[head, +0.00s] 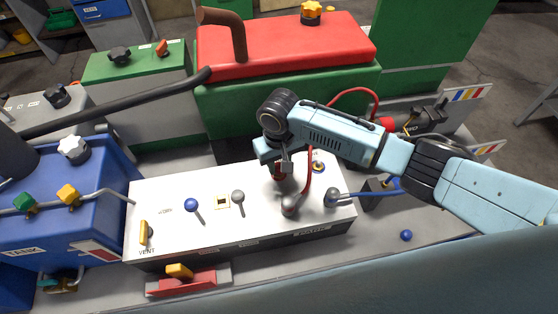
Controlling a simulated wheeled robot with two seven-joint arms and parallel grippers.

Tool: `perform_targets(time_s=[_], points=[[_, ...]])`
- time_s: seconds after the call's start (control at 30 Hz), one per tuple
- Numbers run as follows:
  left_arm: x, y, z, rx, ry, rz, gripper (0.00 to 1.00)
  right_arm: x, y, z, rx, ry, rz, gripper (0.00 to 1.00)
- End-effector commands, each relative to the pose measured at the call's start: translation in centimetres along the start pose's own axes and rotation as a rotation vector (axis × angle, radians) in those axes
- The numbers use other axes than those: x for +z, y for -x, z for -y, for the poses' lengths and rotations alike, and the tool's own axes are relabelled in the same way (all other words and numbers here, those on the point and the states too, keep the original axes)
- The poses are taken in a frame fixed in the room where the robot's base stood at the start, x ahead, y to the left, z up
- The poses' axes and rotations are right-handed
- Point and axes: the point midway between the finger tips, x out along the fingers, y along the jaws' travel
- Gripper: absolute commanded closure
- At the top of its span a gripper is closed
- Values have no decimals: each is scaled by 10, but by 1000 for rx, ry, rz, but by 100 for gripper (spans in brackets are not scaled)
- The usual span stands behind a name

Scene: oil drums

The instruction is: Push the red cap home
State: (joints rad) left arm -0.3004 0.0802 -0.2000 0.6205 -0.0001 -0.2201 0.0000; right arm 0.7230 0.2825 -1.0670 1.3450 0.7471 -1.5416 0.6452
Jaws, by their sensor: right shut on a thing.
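My right gripper (281,161) reaches in from the right and points down over the back right part of a white panel box (173,205). It is shut on a small dark red piece, which looks like the red cap (280,175), at the panel's top. The fingers hide most of it, and I cannot tell whether it is fully seated. A red cable runs close beside it to a grey rounded connector (290,205) in front. My left gripper is not in view.
On the panel stand a blue-knobbed lever (191,204), a grey-knobbed lever (238,197) and a yellow vent handle (143,233). A second grey connector (333,198) has a blue cable. A red-topped green box (285,50) stands behind, a blue tank (70,220) left.

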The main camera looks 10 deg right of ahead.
Motion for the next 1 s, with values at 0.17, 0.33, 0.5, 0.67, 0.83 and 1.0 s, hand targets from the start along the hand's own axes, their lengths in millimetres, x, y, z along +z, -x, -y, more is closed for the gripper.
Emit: perform_targets(time_s=[0.17, 0.33, 0.5, 0.67, 0.83, 1.0], points=[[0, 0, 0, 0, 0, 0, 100, 0, 0, 0, 0, 0, 0, 93], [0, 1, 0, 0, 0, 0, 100, 0, -1, 0, -1, 0, 0, 93], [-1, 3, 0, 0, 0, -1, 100, 0, -2, 1, -1, -1, 1, 93], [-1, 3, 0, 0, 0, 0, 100, 0, -3, 1, -1, -1, 0, 93], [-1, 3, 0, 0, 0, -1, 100, 0, -5, 1, -1, -1, 0, 93], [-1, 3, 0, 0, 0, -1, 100, 0, -9, 1, -1, 0, 0, 93]])
